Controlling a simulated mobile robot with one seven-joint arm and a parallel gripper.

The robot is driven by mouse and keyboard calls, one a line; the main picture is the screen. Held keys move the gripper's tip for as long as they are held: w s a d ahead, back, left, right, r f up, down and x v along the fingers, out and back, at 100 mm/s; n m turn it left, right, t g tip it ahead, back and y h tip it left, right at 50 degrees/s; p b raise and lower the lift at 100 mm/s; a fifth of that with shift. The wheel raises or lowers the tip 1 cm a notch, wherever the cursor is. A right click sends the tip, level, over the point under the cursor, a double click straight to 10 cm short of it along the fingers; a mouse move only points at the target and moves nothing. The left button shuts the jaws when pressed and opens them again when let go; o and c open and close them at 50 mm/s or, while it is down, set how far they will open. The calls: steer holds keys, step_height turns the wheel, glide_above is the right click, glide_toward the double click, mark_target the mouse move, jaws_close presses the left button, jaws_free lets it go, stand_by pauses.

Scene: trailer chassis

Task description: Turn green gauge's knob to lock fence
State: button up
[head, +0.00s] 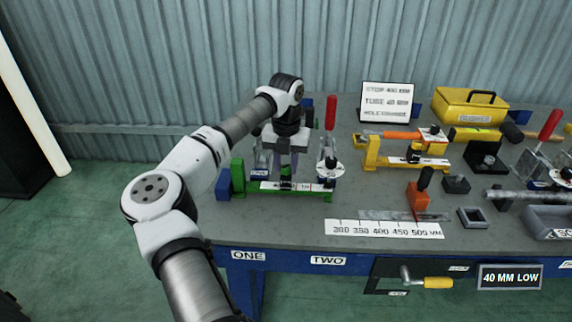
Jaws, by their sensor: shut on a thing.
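The green gauge (262,186) lies near the left end of the grey bench, with a white scale strip along its bar and an upright green end at the left. My gripper (286,168) points down over the middle of the gauge and is shut on its dark knob (286,183). The fingers hide most of the knob. I cannot tell from this view how far the knob is turned or where exactly the fence sits under it.
A red-handled clamp (331,113) stands just right of my gripper.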

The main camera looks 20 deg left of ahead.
mark_target(287, 166)
steer(key=m, duration=0.3)
steer(key=shift+m, duration=2.2)
steer(key=o, duration=1)
steer(key=shift+r, duration=0.15)
step_height(287, 166, up, 14)
steer(key=shift+f+b, duration=0.15)
steer(key=shift+b, duration=0.6)
steer(key=shift+d, duration=0.1)
